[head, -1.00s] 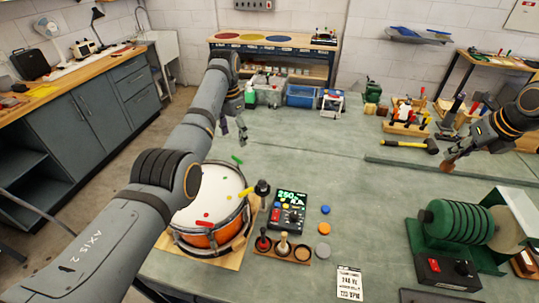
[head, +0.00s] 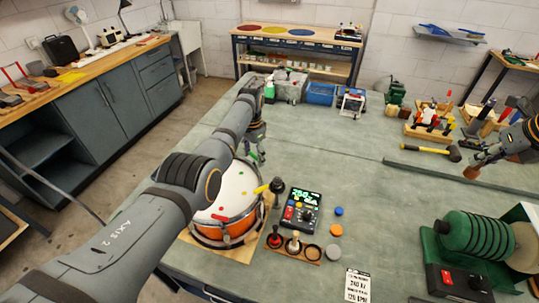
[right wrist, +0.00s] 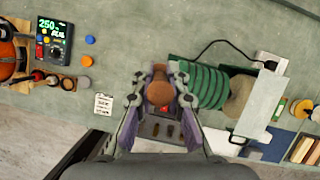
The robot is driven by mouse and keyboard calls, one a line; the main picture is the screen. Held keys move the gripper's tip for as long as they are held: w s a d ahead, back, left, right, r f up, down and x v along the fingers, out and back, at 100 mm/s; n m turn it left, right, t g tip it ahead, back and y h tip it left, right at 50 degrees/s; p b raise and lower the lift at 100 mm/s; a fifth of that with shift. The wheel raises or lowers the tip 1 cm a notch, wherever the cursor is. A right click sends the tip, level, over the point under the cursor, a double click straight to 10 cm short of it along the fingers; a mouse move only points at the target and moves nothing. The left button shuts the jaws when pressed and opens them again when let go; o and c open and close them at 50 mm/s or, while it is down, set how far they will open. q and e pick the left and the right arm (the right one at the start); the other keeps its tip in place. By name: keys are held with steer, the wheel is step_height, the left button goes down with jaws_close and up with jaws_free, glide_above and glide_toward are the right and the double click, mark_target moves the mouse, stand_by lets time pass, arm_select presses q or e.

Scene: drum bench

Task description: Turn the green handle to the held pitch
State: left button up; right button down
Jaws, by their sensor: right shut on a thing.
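The snare drum (head: 225,228), with an orange shell and white head, stands on a wooden board at the left of the bench. A small green handle (head: 261,158) shows at its far rim. My left gripper (head: 256,154) is right at the green handle, pointing down; its fingers are small and dark, and I cannot tell whether they grip it. A tuner box (head: 300,209) beside the drum has a lit green display that starts with 250. My right gripper (right wrist: 160,95) is shut on a brown rounded thing (right wrist: 159,92), far to the right of the drum.
A yellow handle (head: 262,188) and a red one (head: 219,217) are on the drum. A rack of knobs (head: 294,249), coloured discs (head: 336,230) and a printed card (head: 357,285) lie nearby. A green ribbed machine (head: 478,238) fills the right front.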

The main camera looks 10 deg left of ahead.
arm_select(q)
steer(key=c, duration=0.8)
steer(key=shift+n, duration=0.3)
steer(key=n, duration=0.4)
steer(key=shift+r, duration=0.1)
arm_select(e)
steer(key=shift+r, duration=0.25)
arm_select(q)
steer(key=n, duration=0.5)
steer(key=shift+p, duration=0.3)
steer(key=shift+n, duration=0.5)
arm_select(e)
steer(key=shift+r, duration=0.1)
arm_select(q)
steer(key=o, duration=1.2)
steer(key=shift+s, duration=0.1)
